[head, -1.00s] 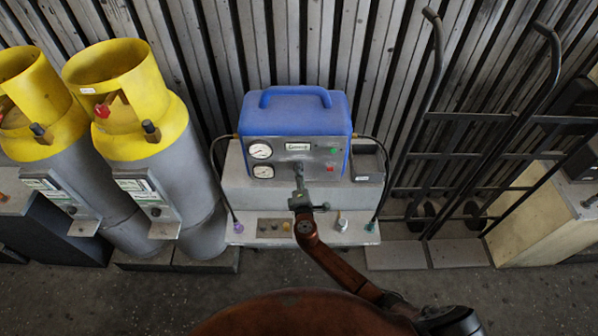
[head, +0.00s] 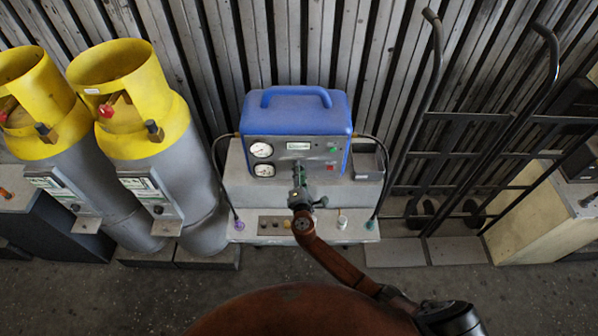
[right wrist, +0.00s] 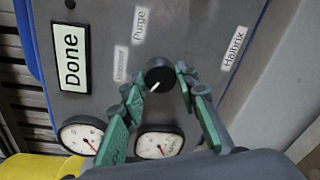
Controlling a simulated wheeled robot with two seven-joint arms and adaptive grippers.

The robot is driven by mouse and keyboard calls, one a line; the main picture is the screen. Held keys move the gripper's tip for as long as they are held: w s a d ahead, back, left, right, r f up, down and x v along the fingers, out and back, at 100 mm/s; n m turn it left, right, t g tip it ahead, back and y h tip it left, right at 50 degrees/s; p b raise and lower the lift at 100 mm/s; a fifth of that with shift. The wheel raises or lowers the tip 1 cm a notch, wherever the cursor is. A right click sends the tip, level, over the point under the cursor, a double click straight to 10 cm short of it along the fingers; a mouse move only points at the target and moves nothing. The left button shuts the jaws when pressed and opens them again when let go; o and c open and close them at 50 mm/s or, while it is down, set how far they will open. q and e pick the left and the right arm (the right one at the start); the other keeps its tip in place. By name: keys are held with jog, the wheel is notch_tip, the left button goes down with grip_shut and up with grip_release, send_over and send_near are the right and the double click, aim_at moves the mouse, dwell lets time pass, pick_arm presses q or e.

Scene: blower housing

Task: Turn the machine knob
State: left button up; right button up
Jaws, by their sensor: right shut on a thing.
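The blue machine (head: 330,118) stands on a grey stand, with a grey front panel holding gauges, a display and buttons. Its black knob (right wrist: 160,72) shows in the right wrist view, with its white pointer towards the lower left. My right gripper (head: 299,170) is at the panel, and its green fingers (right wrist: 157,80) are shut on the knob, one on each side. The display (right wrist: 70,57) reads "Done". A "Purge" label (right wrist: 139,27) is beside the knob. In the head view the gripper hides the knob. My left gripper is not in view.
Two gauges (right wrist: 82,137) are close to my fingers. Yellow-topped grey cylinders (head: 150,140) stand to the left, and a black hand truck (head: 470,118) stands to the right. Hoses (head: 383,170) run down both sides of the machine. The floor in front is open.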

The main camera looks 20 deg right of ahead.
jog(key=o, duration=1.1)
jog(key=shift+o, duration=0.2)
jog(key=v, duration=1.2)
